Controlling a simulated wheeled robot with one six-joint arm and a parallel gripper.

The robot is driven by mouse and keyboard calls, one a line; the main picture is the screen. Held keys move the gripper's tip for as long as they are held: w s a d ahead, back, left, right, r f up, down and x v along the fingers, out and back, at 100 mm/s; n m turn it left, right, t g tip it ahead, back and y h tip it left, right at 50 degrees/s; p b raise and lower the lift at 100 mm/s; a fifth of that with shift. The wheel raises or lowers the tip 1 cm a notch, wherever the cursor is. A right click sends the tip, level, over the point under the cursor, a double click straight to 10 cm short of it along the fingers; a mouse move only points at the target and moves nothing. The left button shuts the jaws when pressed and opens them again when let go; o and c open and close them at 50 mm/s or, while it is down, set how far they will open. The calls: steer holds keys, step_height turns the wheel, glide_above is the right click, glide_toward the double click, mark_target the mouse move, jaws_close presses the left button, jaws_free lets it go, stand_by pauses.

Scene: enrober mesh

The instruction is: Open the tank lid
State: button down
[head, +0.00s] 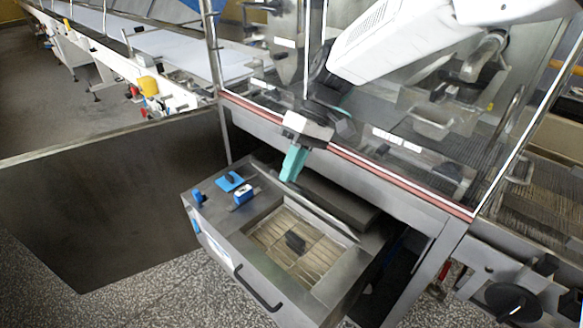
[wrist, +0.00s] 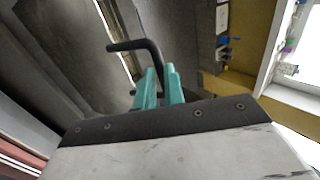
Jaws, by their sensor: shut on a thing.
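The grey metal tank (head: 213,233) stands below the machine's clear guard. Its top opening shows, with a wire grid (head: 285,240) and a small dark thing on the grid. A dark grey panel, which looks like the lid (head: 330,198), lies along the back of the opening; its exact angle is hard to tell. My gripper (head: 290,176) points down at the back edge of the opening. In the wrist view its teal fingers (wrist: 160,88) are shut on a bent black handle (wrist: 138,46). The handle is hidden behind the fingers in the head view.
Blue items (head: 243,194) sit on the tank's left rim. A black bar handle (head: 257,290) is on its front. The clear guard with a red lower edge (head: 350,155) stands close behind my gripper. A metal panel (head: 95,205) stands at left. Speckled floor is free in front.

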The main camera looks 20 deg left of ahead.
steer(key=c, duration=1.5)
jaws_free()
steer(key=shift+r, duration=0.1)
steer(key=s+d+r, duration=0.2)
steer(key=s+d, duration=0.2)
steer(key=s, duration=0.3)
steer(key=s+d+r, duration=0.3)
steer(key=s+d, duration=0.1)
steer(key=s, duration=0.3)
